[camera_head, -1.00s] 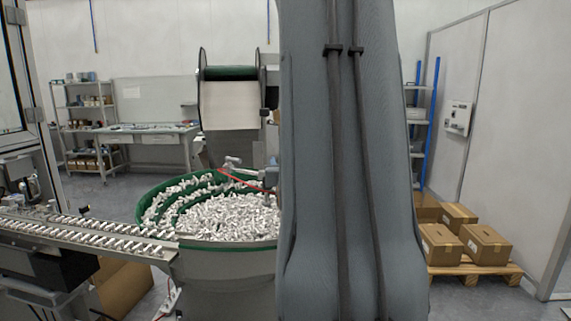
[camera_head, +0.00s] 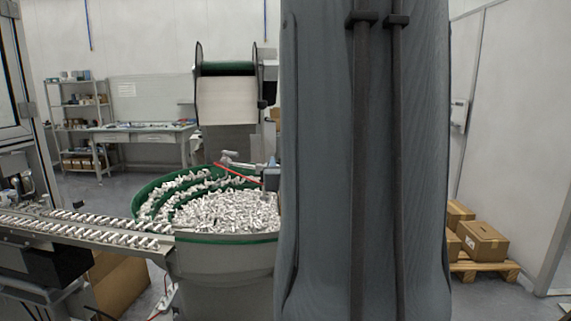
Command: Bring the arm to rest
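My arm, a large grey link with two dark cables along it, fills the picture from top to bottom right of the middle. My gripper is outside the view, so its state and anything in it are hidden. The arm stands in front of the right edge of the green-rimmed bowl feeder (camera_head: 225,239), hiding part of it.
A feed track (camera_head: 85,232) with rows of white parts runs left from the bowl. A hopper (camera_head: 227,100) stands behind it. Shelves (camera_head: 78,106) and a workbench (camera_head: 140,135) are at the back left. Cardboard boxes (camera_head: 482,241) sit on a pallet (camera_head: 484,267) at the right.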

